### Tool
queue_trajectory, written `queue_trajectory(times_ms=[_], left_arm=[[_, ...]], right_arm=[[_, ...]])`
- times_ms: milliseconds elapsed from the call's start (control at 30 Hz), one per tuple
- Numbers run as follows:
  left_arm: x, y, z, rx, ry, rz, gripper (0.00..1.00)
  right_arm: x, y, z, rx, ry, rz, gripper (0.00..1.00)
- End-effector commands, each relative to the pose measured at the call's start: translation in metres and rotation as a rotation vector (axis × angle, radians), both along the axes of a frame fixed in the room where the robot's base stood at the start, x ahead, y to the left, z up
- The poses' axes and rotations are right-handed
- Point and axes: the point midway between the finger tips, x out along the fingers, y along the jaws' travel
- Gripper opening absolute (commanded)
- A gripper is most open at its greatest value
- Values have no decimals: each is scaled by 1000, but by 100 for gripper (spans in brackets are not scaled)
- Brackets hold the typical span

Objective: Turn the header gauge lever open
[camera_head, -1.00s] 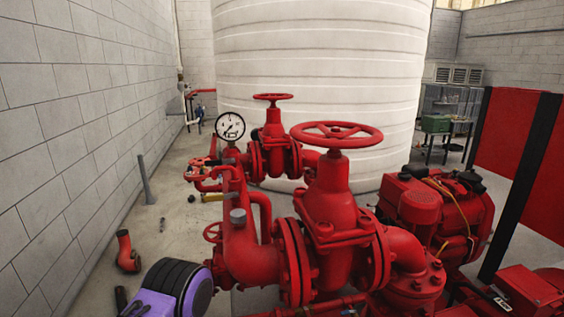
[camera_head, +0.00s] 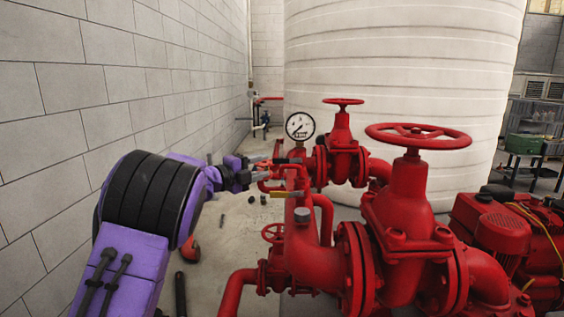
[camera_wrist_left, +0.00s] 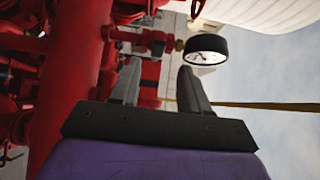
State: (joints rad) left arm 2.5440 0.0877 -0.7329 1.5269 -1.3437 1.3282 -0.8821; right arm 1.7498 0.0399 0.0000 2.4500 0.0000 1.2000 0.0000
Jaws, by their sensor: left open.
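The round white pressure gauge (camera_head: 300,126) stands on the red header pipe in the head view. It also shows in the left wrist view (camera_wrist_left: 206,46). A small red lever-like part (camera_head: 288,161) lies just below the gauge; I cannot tell for sure that it is the gauge lever. My left gripper (camera_head: 257,169) reaches in from the left, beside the red fittings under the gauge. In the left wrist view its two fingers are apart, with red fittings (camera_wrist_left: 150,76) showing between them beyond. I cannot tell whether they touch. My right gripper is not in view.
A large red valve with a handwheel (camera_head: 418,136) stands right of the header, and a smaller handwheel valve (camera_head: 342,140) behind it. A yellow handle (camera_head: 286,194) is below the fittings. A block wall (camera_head: 120,80) runs along the left. A pale tank (camera_head: 400,60) stands behind.

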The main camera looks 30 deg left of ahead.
Motion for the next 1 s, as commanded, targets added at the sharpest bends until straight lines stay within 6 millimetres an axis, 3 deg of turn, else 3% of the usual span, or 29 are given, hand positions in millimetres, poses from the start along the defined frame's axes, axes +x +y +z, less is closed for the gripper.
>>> queue_trajectory(times_ms=[100,333,700,867,1000], left_arm=[[28,-7,5,-2,3,-2,46],[70,-17,2,-6,2,0,46],[81,-20,-1,-9,2,1,46],[81,-20,-1,-9,2,1,0],[81,-20,-1,-9,1,1,0]], right_arm=[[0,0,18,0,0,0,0],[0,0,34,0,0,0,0],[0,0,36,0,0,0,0],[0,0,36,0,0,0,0],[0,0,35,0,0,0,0]])
